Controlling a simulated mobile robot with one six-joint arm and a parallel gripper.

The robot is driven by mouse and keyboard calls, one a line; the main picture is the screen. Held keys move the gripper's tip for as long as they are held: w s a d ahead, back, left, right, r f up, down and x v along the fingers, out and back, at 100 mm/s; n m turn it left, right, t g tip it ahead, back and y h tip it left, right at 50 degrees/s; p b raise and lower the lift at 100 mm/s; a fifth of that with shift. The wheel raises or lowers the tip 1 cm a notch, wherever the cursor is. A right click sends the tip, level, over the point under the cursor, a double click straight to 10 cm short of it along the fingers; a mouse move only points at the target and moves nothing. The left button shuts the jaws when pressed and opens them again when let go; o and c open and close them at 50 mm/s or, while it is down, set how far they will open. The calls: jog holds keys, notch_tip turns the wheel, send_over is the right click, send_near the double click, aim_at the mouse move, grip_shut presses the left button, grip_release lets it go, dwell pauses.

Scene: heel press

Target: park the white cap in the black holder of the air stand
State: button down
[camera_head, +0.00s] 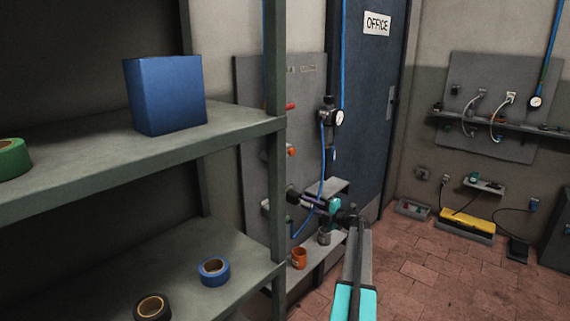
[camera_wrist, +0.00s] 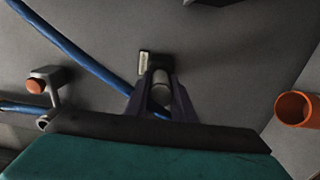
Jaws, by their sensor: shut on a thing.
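My gripper (camera_head: 304,198) reaches in front of the grey panel of the air stand (camera_head: 255,130). In the wrist view its dark fingers (camera_wrist: 160,98) are shut on a pale, rounded piece (camera_wrist: 161,88), which looks like the white cap. The fingers hide part of it. I cannot make out the black holder for certain in either view.
A blue hose (camera_wrist: 75,55) runs behind the fingers. An orange cup (camera_head: 299,258) and a dark grey cup (camera_head: 324,237) stand on the low ledge. The shelf rack (camera_head: 277,190) with a blue box (camera_head: 165,95) is close on the left.

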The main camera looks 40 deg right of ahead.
jog(key=shift+w, duration=0.5)
jog(key=c, duration=1.4)
grip_release()
jog(key=shift+c, duration=0.2)
jog(key=shift+s, duration=0.1)
jog(key=s+d+b, duration=0.1)
jog(key=s, duration=1.2)
jog(key=shift+s, duration=0.3)
